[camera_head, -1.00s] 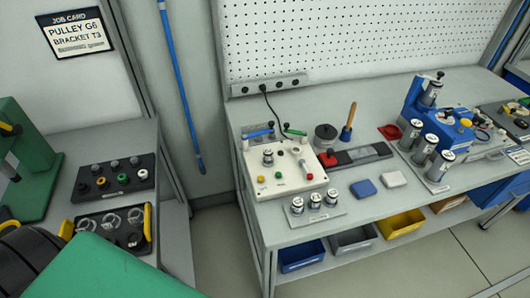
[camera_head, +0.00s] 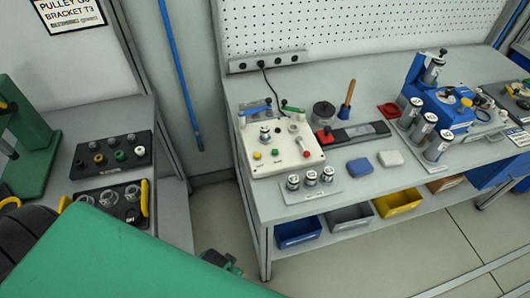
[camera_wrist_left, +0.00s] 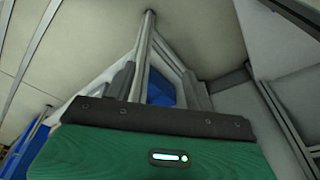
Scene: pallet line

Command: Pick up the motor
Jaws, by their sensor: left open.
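Several silver cylindrical motors are in the head view. Three stand upright on a small plate (camera_head: 322,190) at the bench's front left: a left motor (camera_head: 292,182), a middle motor (camera_head: 311,178) and a right motor (camera_head: 327,175). Another silver cylinder (camera_head: 265,134) sits on the white test box (camera_head: 288,160). More silver cylinders (camera_head: 424,128) stand in a row at the right. My left gripper (camera_head: 222,263) shows only in part beyond my green arm, below and left of the bench, apart from every motor. In the left wrist view its fingers (camera_wrist_left: 157,82) are apart and empty.
The grey bench (camera_head: 350,190) has a near left corner and leg close to my left gripper. A blue block (camera_head: 360,168) and a white block (camera_head: 390,159) lie right of the motor plate. Bins (camera_head: 298,233) sit on the shelf below. A side table (camera_head: 170,180) stands left.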

